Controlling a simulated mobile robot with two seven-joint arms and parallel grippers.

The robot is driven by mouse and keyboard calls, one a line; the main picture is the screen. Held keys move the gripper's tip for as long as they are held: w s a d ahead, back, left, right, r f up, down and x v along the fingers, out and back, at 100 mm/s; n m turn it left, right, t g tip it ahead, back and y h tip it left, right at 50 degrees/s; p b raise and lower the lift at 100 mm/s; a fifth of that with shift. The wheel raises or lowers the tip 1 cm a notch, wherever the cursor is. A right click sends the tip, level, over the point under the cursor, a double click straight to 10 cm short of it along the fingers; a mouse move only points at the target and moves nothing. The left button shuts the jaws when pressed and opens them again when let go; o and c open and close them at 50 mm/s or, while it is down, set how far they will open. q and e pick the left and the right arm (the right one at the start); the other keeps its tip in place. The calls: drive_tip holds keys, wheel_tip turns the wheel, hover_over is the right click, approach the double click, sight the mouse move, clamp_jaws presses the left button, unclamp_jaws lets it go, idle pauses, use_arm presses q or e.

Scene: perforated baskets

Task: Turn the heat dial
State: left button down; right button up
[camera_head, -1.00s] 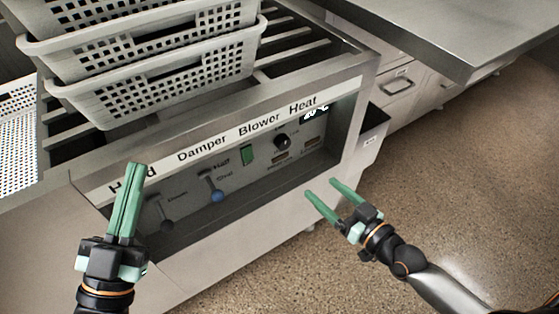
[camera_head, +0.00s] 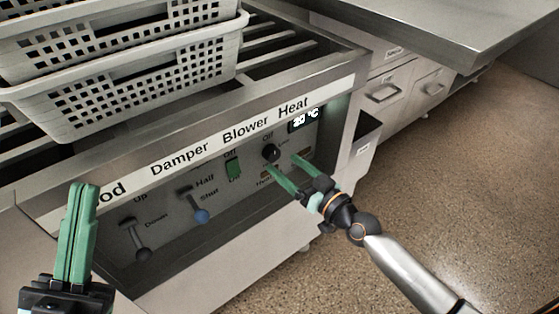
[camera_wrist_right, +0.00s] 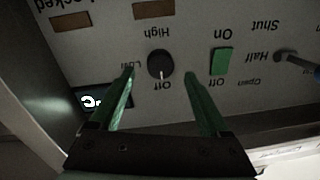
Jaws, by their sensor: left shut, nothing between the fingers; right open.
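The heat dial (camera_head: 270,153) is a small dark round knob on the recessed control panel, below the "Heat" label. In the right wrist view the dial (camera_wrist_right: 160,64) shows upside down, with its light pointer line towards "Off". My right gripper (camera_head: 284,169) is open, with its green fingers just below and in front of the dial. In the right wrist view the right gripper's fingertips (camera_wrist_right: 160,72) are on either side of the dial; I cannot tell whether they touch it. My left gripper (camera_head: 84,187) is shut and empty at the lower left, away from the dial.
A green blower switch (camera_head: 233,170), a blue-tipped damper lever (camera_head: 201,215) and a hood lever (camera_head: 142,253) are left of the dial. A temperature display (camera_head: 305,118) is at its upper right. Perforated baskets (camera_head: 150,90) stand on the rack above. The panel is recessed under a metal edge.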

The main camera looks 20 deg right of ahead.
sight(275, 157)
drive_tip(key=shift+x, duration=1.65)
clamp_jaws()
